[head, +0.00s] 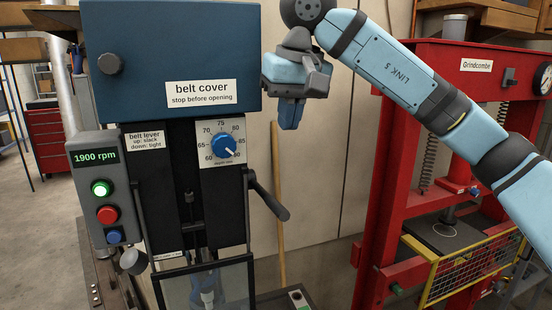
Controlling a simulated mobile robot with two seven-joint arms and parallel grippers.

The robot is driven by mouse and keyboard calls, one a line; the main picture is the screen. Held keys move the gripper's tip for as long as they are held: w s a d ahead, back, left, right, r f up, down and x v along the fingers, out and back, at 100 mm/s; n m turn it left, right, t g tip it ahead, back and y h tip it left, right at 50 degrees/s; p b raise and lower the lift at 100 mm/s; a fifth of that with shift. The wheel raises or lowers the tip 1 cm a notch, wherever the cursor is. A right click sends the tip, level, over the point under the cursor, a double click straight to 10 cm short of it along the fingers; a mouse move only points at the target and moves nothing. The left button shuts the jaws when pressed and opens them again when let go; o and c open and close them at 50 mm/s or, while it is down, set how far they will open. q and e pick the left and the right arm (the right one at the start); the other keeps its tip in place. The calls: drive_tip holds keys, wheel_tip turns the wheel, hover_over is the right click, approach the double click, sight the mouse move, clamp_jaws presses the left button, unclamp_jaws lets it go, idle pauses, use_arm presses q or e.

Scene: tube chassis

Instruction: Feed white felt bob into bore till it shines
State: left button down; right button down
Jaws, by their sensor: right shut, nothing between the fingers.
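The drill-press-like machine has a blue belt cover (170,50) and a control box (103,185) reading 1900 rpm, with its green light (100,188) lit. A clear guard (205,285) with a dark frame stands at the bottom of the view; a pale, bluish shape behind it is too unclear to name. My right gripper (290,116) is shut and empty, pointing down just right of the belt cover. I cannot make out the white felt bob or the bore. My left gripper is not in view.
A blue dial (222,145) and a black lever (268,200) sit on the machine's front, the lever sticking out right. A red press (395,150) with a yellow mesh guard (470,268) stands at the right. A wooden pole (278,190) leans against the wall between them.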

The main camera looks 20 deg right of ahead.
sight(276, 201)
drive_tip(key=p+x, duration=0.1)
drive_tip(key=x, duration=0.3)
drive_tip(key=p+x, duration=0.1)
drive_tip(key=x, duration=0.3)
drive_tip(key=s+p+x, duration=0.1)
drive_tip(key=x, duration=0.4)
drive_tip(key=shift+a+f, duration=0.2)
drive_tip(key=shift+f, duration=0.3)
